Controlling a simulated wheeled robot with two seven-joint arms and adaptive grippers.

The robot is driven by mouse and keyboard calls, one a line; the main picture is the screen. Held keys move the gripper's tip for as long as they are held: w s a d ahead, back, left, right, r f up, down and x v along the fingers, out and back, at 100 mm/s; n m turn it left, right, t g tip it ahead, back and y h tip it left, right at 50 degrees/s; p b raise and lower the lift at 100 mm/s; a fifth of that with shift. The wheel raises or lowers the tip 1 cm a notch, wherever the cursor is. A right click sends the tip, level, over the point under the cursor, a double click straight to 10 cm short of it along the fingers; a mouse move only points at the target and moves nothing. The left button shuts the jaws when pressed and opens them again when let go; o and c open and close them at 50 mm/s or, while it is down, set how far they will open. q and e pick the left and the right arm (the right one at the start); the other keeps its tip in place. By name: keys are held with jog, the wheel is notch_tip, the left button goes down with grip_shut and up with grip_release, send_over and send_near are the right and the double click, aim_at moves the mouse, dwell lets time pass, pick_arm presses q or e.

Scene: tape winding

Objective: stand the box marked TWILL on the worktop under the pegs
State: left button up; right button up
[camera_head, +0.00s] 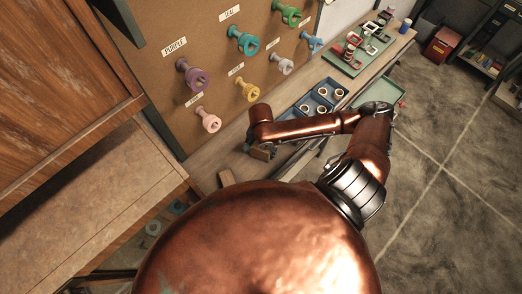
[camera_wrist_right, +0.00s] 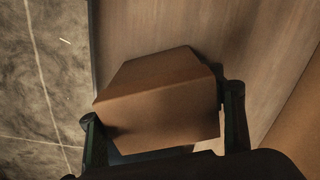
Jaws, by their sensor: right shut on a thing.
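A plain brown box (camera_wrist_right: 160,95) is between the fingers of my right gripper (camera_wrist_right: 162,118) in the wrist view, tilted across the picture. My right gripper is shut on it. No marking shows on its visible faces, so I cannot tell whether it is the TWILL box. In the head view the box (camera_head: 262,152) is mostly hidden under my right wrist, over the worktop (camera_head: 205,166) beside the pegboard (camera_head: 160,80). Coloured pegs, such as the pink peg (camera_head: 208,120) and yellow peg (camera_head: 247,90), stick out of the board. My left gripper is not in view.
A blue tray (camera_head: 309,103) with several rings and a green mat (camera_head: 345,62) with clamps lie farther along. A wooden cabinet (camera_head: 60,80) stands at left. Bare floor (camera_head: 440,180) lies at right.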

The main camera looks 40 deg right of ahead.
jog(key=o, duration=1.3)
jog(key=shift+c, duration=0.2)
notch_tip(320, 180, up, 12)
jog(key=shift+r+p, duration=0.1)
jog(key=shift+p, duration=0.95)
